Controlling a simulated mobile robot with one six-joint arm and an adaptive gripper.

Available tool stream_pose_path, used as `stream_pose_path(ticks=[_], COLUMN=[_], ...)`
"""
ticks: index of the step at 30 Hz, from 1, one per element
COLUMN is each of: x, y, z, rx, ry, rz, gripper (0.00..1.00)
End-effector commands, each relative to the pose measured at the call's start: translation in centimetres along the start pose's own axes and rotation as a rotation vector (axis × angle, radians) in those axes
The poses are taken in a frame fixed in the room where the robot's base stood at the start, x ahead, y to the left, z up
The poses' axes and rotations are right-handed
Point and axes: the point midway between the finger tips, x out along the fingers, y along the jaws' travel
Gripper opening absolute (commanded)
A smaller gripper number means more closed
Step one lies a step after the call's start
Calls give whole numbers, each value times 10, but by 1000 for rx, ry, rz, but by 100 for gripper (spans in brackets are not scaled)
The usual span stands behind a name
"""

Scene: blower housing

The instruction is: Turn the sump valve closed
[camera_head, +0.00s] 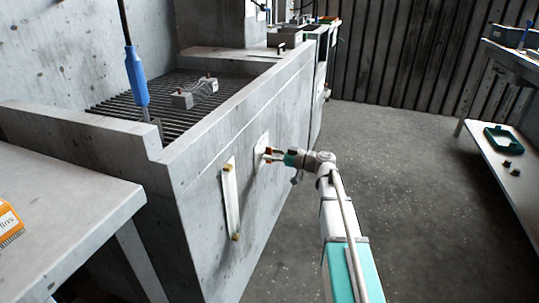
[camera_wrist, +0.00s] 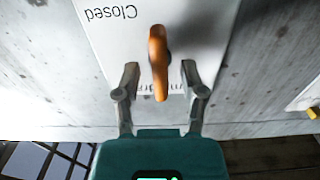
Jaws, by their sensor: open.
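The sump valve shows in the wrist view as an orange lever handle (camera_wrist: 158,62) on a white plate (camera_wrist: 205,30). The plate carries the word "Closed", upside down in this view, and other lettering partly hidden behind the handle and fingers. My gripper (camera_wrist: 157,82) is open, with one finger on each side of the handle and a gap on both sides. In the head view my gripper (camera_head: 270,155) is at the plate (camera_head: 261,152) on the side of the concrete sump, where the orange handle is small and mostly hidden.
A white strip with brass-coloured ends (camera_head: 230,198) is on the same wall, left of my gripper. A grated basin (camera_head: 180,92) holds a grey part and a blue-handled tool (camera_head: 137,77). A bench (camera_head: 60,205) stands at left. The floor (camera_head: 430,190) at right is clear.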

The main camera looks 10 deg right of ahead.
Motion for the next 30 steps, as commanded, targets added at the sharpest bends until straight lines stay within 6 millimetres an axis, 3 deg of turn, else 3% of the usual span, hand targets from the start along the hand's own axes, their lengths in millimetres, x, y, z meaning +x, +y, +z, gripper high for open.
stream_pose_path(ticks=[13, 21, 30], x=[6, 6, 6], y=[0, 0, 0], z=[0, 0, 0], rx=[0, 0, 2], ry=[0, 0, 0], rz=[0, 0, 0], gripper=[53, 3, 0])
